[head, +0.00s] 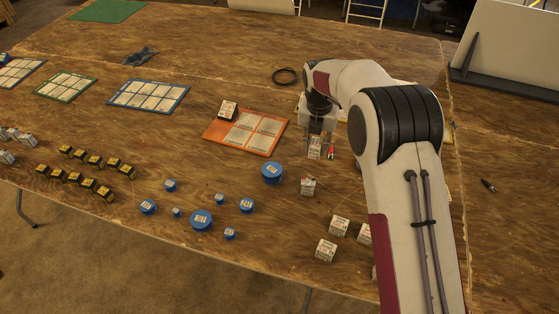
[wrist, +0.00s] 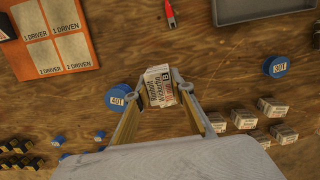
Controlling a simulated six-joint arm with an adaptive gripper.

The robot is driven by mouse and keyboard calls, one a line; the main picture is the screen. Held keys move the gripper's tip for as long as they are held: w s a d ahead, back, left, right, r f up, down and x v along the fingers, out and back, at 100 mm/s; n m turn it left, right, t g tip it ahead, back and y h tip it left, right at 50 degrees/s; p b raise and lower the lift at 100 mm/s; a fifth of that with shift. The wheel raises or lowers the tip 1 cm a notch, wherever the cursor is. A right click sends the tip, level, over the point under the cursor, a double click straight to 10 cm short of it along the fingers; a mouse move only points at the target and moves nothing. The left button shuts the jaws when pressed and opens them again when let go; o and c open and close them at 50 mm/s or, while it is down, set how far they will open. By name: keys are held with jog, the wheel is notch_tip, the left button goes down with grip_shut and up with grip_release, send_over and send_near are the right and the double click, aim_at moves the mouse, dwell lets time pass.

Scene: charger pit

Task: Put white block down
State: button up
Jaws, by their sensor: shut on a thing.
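My gripper (head: 317,133) is shut on a white block (head: 315,150) with printed labels. In the wrist view the block (wrist: 160,86) sits between the two fingertips (wrist: 163,92), its printed face towards the camera. The orange board (head: 212,133) with white marked rectangles lies left of the gripper in the head view. It also shows at the upper left of the wrist view (wrist: 94,48). Another white block (head: 228,109) stands at the board's far left part. Whether the held block touches the table is hard to tell.
Several white blocks (head: 326,250) stand near my arm. Blue round pieces (head: 201,220) and black-yellow pieces (head: 88,185) spread across the front left. A red-tipped item (wrist: 170,14) lies by the gripper. A grey tray (wrist: 250,14) is at the wrist view's upper right.

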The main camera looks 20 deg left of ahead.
jog(key=shift+f, duration=0.15)
send_over(313, 174)
jog(key=shift+s+f, duration=0.2)
jog(key=shift+f, duration=1.3)
jog(key=shift+s+f, duration=0.15)
jog(key=shift+f, duration=1.35)
jog(key=shift+f, duration=1.85)
jog(key=shift+f, duration=0.15)
jog(key=o, duration=1.1)
